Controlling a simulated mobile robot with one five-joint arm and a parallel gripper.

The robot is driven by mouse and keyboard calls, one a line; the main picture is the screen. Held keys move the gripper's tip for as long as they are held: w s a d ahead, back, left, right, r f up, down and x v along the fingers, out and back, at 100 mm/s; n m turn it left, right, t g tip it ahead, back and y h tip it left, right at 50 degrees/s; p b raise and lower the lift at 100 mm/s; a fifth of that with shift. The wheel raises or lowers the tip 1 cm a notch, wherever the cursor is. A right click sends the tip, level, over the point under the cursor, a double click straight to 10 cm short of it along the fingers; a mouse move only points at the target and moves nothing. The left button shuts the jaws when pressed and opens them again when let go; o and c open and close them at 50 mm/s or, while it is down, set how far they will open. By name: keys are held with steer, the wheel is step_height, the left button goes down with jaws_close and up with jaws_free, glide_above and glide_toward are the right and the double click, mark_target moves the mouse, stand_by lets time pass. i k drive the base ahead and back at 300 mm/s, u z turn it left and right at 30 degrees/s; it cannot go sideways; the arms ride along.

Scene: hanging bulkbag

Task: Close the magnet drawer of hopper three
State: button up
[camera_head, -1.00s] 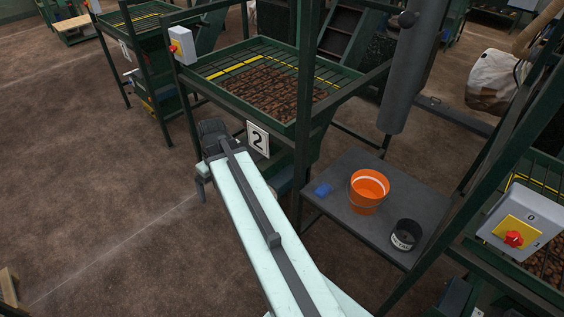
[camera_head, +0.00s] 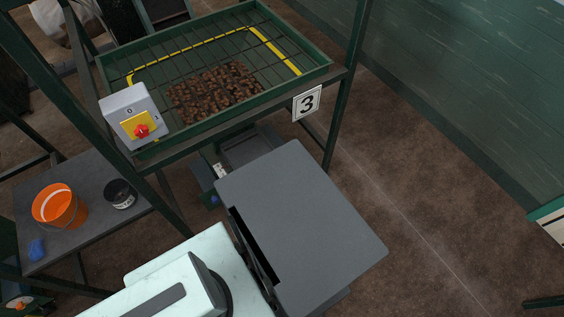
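Hopper three (camera_head: 318,75) is the green-framed hopper with a wire grid at the top centre, its white "3" sign (camera_head: 306,103) on the front right. Below it, a dark grey tray-like part (camera_head: 262,148) shows beside a green housing with a small white label (camera_head: 221,171). This may be the magnet drawer; its front is partly hidden behind a large grey flat panel, so I cannot tell how far it stands out. My pale arm is at the bottom centre, left of the panel.
A grey switch box with a red knob (camera_head: 141,130) is at the hopper's left corner. A dark side table (camera_head: 85,225) holds an orange bucket (camera_head: 59,206) and a black tub (camera_head: 120,193). Brown floor (camera_head: 440,200) is clear at right.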

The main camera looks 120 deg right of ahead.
mark_target(245, 148)
steer(key=k, duration=0.45)
steer(key=u, duration=0.7)
steer(key=i, duration=1.95)
steer(key=z, duration=5.3)
steer(key=i, duration=1.05)
steer(key=z, duration=0.05)
